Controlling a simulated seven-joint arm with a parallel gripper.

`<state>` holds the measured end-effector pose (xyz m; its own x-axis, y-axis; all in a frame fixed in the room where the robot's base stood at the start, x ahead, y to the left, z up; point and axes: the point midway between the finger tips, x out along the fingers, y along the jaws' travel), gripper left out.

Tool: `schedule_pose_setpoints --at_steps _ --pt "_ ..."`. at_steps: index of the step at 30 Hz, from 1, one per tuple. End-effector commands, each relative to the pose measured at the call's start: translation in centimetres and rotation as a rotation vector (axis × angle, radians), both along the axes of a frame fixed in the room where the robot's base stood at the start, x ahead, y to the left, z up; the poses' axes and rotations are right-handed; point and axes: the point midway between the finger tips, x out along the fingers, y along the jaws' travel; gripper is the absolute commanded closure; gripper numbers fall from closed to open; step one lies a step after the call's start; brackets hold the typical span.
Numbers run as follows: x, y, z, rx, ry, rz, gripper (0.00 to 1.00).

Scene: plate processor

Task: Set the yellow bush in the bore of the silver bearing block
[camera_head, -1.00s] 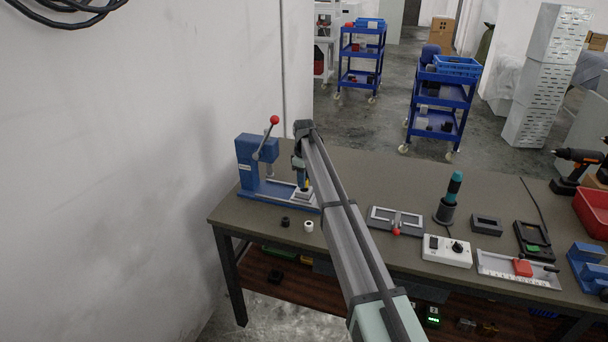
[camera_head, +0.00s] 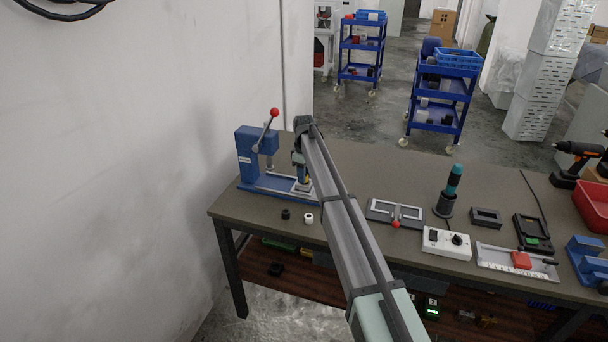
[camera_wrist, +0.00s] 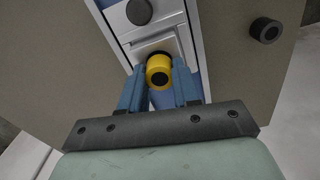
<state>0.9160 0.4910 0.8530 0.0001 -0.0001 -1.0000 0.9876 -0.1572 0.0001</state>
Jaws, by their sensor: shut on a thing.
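My gripper (camera_wrist: 160,88) is shut on the yellow bush (camera_wrist: 159,68), with one blue finger on each side. The silver bearing block (camera_wrist: 151,47) is just beyond the bush in the wrist view, on the bed of the blue press. A dark part of the bore shows behind the bush's far edge; the bush covers the rest. I cannot tell whether the bush touches the block. In the head view my gripper (camera_head: 303,181) points down over the block, which is mostly hidden, at the right end of the press bed.
The blue press (camera_head: 250,157) with a red-knobbed lever stands left of my gripper; its round ram (camera_wrist: 139,11) shows in the wrist view. A black bush (camera_head: 286,214) and a white bush (camera_head: 309,218) stand near the table's front edge. A grey fixture (camera_head: 393,213) lies to the right.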

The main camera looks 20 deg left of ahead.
Motion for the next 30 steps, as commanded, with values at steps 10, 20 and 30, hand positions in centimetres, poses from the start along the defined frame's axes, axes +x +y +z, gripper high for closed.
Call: schedule_pose_setpoints --at_steps 10,20,30 --pt "0.00 0.00 -0.45 0.000 0.000 0.000 0.97" --pt "0.00 0.00 -0.77 0.000 0.000 0.000 0.97" --pt "-0.03 0.00 -0.81 0.000 0.001 0.000 0.47"
